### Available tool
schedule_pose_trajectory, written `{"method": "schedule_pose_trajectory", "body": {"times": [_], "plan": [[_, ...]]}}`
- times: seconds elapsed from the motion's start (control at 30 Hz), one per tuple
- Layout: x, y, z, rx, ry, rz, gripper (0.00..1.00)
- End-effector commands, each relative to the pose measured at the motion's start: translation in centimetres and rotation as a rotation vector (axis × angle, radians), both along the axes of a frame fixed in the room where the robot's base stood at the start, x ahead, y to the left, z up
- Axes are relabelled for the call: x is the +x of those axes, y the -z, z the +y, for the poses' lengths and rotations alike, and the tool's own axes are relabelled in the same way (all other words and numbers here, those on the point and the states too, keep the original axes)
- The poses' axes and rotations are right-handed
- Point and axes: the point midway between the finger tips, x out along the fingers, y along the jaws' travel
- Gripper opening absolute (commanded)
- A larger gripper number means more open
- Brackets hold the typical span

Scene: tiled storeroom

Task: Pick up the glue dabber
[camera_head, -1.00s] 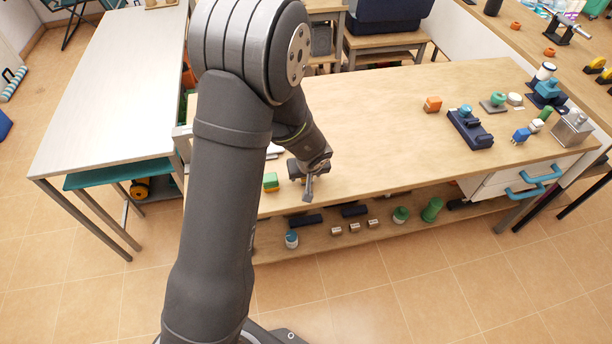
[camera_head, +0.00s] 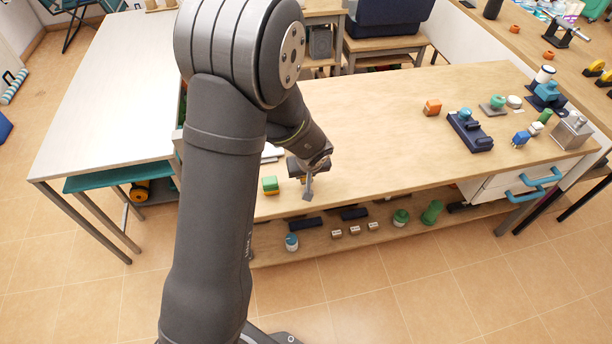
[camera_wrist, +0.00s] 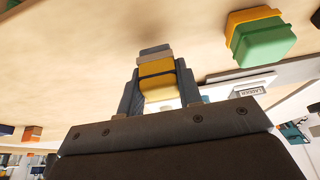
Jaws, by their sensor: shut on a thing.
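My gripper (camera_head: 307,190) is over the near edge of the wooden workbench, left of its middle. In the wrist view, my gripper (camera_wrist: 158,88) is shut on a yellow piece with a grey end, which I take to be the glue dabber (camera_wrist: 157,70). The dabber sits between the two dark fingers, and its lower part is hidden by the gripper body.
A green and yellow block (camera_head: 270,185) stands just left of my gripper and also shows in the wrist view (camera_wrist: 262,42). An orange block (camera_head: 432,107) and a navy tool (camera_head: 469,131) stand farther right. The bench (camera_head: 370,130) between is clear. Several small items lie on the lower shelf.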

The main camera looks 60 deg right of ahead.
Motion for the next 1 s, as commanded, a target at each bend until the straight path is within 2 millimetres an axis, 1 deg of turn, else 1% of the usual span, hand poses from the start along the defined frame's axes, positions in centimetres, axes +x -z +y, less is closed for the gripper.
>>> {"method": "schedule_pose_trajectory", "body": {"times": [0.03,0.13,0.2,0.4,0.5,0.6,0.7,0.8,1.0], "plan": [[0.0,-0.9,-0.1,-0.005,-0.001,-0.001,0.10],[-0.2,-2.6,0.0,-0.004,0.000,-0.001,0.10],[-2.1,-3.4,0.4,-0.002,0.006,-0.001,0.10],[-6.6,-6.2,1.4,-0.003,0.006,-0.001,0.10],[-8.5,-7.3,1.9,-0.002,0.005,-0.001,0.10],[-9.9,-8.1,2.2,-0.002,0.004,-0.001,0.10],[-10.8,-8.6,2.4,-0.001,0.002,-0.001,0.10],[-11.2,-8.9,2.6,-0.001,0.000,-0.001,0.10],[-11.4,-9.0,2.7,0.000,-0.001,0.000,0.10]]}}
